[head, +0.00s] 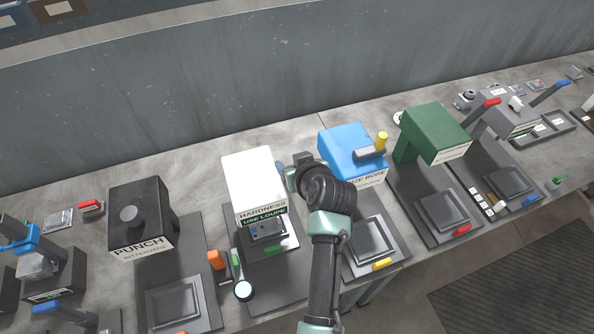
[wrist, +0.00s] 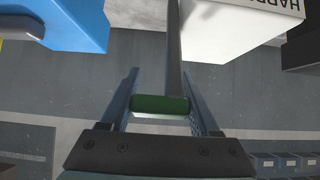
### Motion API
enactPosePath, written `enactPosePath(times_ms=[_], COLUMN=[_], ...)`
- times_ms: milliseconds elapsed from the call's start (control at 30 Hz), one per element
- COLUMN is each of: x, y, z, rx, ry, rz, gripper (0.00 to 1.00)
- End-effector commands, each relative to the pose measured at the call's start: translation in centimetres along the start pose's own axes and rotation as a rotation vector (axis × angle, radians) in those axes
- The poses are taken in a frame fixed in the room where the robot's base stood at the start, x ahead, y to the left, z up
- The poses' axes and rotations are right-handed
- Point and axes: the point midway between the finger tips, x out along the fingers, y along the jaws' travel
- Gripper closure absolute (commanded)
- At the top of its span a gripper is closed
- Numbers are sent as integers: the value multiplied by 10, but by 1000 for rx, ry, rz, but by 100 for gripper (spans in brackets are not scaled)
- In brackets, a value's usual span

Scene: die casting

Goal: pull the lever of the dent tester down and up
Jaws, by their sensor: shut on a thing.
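The dent tester is the white box marked HARDNESS (head: 250,180), near the middle of the bench in the head view. Its white housing (wrist: 225,30) also shows at the upper right of the wrist view. Its lever (wrist: 174,55) is a grey bar with a green grip (wrist: 160,104) at its end. My gripper (wrist: 162,98) is shut on the green grip, one finger on each side. In the head view my gripper (head: 300,172) is just right of the white housing, and my arm hides the lever there.
The blue bore machine (head: 350,150), with a yellow-tipped lever, stands close on the right. The black punch (head: 140,215) stands on the left and a green machine (head: 437,130) farther right. A grey wall (head: 200,90) rises behind the bench.

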Motion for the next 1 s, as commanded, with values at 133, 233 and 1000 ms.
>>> enactPosePath(times_ms=[133, 233, 1000], x=[5, 7, 10], y=[-1, -1, -2], z=[-5, -7, -4], rx=[0, 0, 0], ry=[4, 3, -3], rz=[0, -1, -3], gripper=[100, 100, 100])
